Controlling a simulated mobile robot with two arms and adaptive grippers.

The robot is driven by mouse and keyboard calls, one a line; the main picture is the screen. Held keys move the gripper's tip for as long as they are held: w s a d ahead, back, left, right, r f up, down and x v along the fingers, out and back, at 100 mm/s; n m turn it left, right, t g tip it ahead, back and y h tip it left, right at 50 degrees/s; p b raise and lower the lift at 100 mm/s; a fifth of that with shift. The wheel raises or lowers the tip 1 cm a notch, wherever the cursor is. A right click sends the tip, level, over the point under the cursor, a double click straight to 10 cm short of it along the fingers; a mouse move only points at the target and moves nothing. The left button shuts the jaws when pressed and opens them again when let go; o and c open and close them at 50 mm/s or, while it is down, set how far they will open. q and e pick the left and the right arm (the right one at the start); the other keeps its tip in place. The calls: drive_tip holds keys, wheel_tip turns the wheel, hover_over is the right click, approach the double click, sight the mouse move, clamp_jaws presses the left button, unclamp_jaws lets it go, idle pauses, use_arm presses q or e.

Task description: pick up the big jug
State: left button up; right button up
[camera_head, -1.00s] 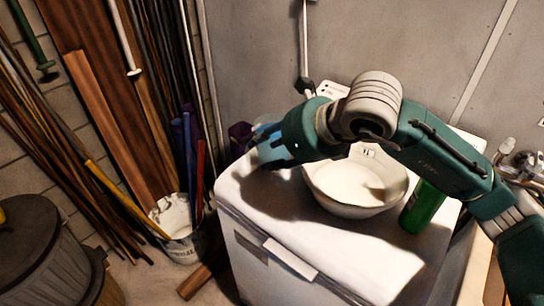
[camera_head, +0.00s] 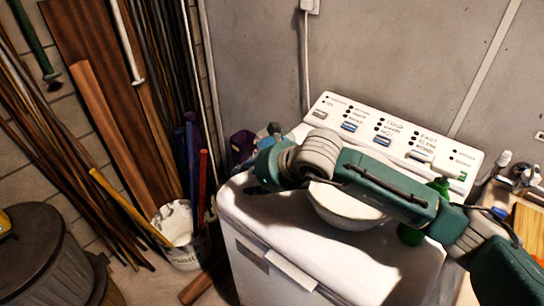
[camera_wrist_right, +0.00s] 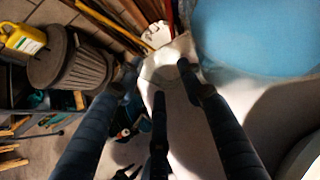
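I take the pale blue, smooth thing (camera_wrist_right: 255,38) at the upper right of the right wrist view to be the big jug; only part of it shows. In the head view a bluish bit (camera_head: 270,131) at the washer's back left corner is mostly hidden behind my right arm. My right gripper (camera_head: 257,187) is over the left side of the washer top, in front of that bit. In the right wrist view its fingers (camera_wrist_right: 160,80) are spread with nothing held between them, and the blue thing is beside them, outside the grip. My left gripper is out of view.
A white bowl (camera_head: 345,210) sits on the white washer (camera_head: 300,240), partly under my right arm. A green bottle (camera_head: 409,236) stands right of it. The control panel (camera_head: 390,133) rises behind. A purple thing (camera_head: 242,145), a bucket (camera_head: 183,246) and leaning boards are at the left.

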drive_tip(key=shift+w+f, duration=0.1)
drive_tip(key=shift+f, duration=0.05)
clamp_jaws()
